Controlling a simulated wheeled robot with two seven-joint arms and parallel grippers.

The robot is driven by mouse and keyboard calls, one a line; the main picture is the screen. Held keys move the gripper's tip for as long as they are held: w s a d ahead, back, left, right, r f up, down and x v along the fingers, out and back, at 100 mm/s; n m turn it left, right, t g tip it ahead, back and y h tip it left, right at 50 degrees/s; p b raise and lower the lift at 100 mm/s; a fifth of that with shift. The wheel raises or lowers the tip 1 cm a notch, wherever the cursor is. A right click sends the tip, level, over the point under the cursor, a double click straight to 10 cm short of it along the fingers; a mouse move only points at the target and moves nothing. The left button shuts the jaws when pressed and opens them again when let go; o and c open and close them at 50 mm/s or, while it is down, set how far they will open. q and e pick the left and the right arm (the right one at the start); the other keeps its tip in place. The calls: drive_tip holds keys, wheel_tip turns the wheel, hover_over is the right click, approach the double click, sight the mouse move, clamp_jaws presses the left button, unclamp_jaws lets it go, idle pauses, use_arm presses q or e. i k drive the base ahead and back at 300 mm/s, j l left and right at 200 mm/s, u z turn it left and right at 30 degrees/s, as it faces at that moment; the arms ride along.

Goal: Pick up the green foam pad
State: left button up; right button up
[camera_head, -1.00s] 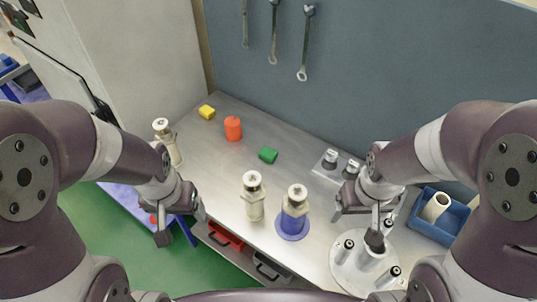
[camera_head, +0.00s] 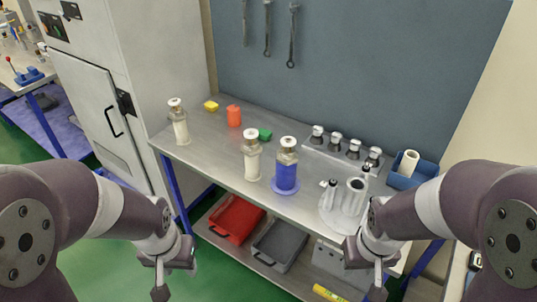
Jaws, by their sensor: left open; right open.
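The green foam pad (camera_head: 265,134) is a small green block lying on the metal workbench (camera_head: 220,160), behind the cream bottle and partly hidden by it. My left gripper (camera_head: 165,285) is open and empty, in front of the bench and below its top, well apart from the pad. My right gripper (camera_head: 377,290) is open and empty, at the lower right in front of the bench, also far from the pad.
A yellow block (camera_head: 211,106) and an orange cylinder (camera_head: 234,116) lie left of the pad. Cream bottles (camera_head: 251,160) (camera_head: 180,128) and a blue bottle (camera_head: 286,172) stand on the bench. A round fixture (camera_head: 345,205) and blue bin (camera_head: 412,178) are at right.

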sight(265, 135)
drive_tip(key=z, duration=0.45)
drive_tip(key=j+z, duration=0.1)
drive_tip(key=z, duration=0.3)
drive_tip(key=j+z, duration=0.1)
drive_tip(key=z, duration=0.75)
drive_tip(key=j+z, duration=0.1)
drive_tip(key=z, duration=0.35)
drive_tip(key=k+j, duration=0.1)
drive_tip(key=j, duration=1.7)
drive_tip(key=k+j, duration=0.15)
drive_tip(key=j, duration=0.8)
